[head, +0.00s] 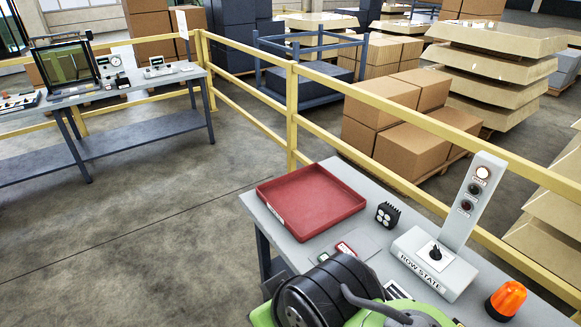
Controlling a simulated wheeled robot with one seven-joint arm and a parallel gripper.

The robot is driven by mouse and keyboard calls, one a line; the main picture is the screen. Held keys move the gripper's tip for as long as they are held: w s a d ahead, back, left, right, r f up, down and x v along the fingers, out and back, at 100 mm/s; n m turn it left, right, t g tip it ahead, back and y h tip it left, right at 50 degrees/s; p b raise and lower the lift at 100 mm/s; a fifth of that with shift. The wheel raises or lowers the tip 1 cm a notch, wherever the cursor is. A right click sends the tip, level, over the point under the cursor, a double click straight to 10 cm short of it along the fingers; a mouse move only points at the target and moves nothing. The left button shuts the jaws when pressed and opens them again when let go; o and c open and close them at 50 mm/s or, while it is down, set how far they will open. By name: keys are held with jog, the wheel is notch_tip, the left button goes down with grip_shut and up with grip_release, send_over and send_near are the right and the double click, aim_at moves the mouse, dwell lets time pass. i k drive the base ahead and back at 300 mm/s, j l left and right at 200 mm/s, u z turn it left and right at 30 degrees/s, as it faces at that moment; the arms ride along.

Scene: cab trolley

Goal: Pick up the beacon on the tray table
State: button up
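The beacon (509,297) is a small orange dome on a dark base. It stands upright on the grey tray table (384,262), near the table's right end at the lower right of the head view. Nothing covers it. A black and green part of my own arm shows at the bottom middle, left of the beacon, and hides part of the table's near side. My gripper is not in view.
On the same table are an empty red tray (310,204), a small black lamp block (387,215) and a white "ROW STATE" box (434,262) with a tilted light panel, left of the beacon. A yellow railing (440,129) runs behind. Another workbench (135,92) stands at upper left.

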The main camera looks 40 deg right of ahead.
aim_at(504, 304)
jog(key=z, duration=3.2)
